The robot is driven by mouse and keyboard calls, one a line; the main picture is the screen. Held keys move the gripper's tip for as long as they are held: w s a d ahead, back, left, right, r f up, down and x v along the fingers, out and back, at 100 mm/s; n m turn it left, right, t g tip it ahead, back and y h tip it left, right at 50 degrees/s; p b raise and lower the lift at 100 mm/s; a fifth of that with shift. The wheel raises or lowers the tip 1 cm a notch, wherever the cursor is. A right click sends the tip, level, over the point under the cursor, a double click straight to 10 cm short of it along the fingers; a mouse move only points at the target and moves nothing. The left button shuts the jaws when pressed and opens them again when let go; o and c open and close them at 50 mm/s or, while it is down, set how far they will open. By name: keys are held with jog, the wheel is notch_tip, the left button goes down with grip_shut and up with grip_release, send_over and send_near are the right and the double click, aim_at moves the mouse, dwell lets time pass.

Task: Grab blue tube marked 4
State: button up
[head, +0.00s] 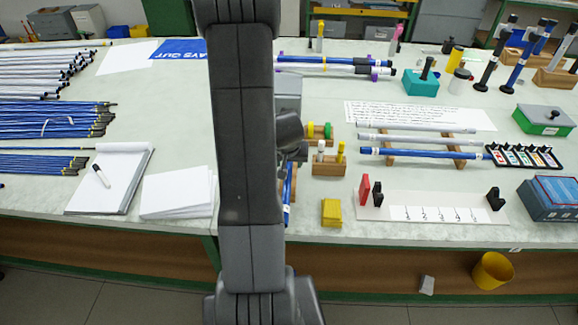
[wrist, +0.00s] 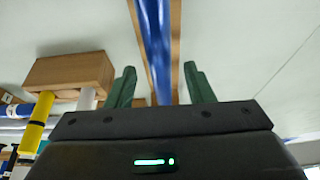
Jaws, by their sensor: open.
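In the wrist view a blue tube (wrist: 153,35) lies lengthwise over a wooden strip (wrist: 176,30), in line with the gap of my gripper (wrist: 159,75). The two green fingers are open, one on each side of the tube; I cannot tell how far above it they are. No number can be read on this tube. In the head view my arm hides most of this spot, and only a bit of blue shows beside it. Another blue tube (head: 420,153) lies at the front of a wooden rack (head: 388,162) on the right, with grey tubes behind it.
A wooden block (wrist: 70,72) with a yellow and a white peg stands left of my fingers; it also shows in the head view (head: 328,169). A yellow block (head: 331,212) is near the table's front edge. Bundles of blue rods (head: 55,120) lie far left.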

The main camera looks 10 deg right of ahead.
jog(key=shift+w+f, duration=0.1)
jog(key=shift+f, duration=0.05)
grip_shut()
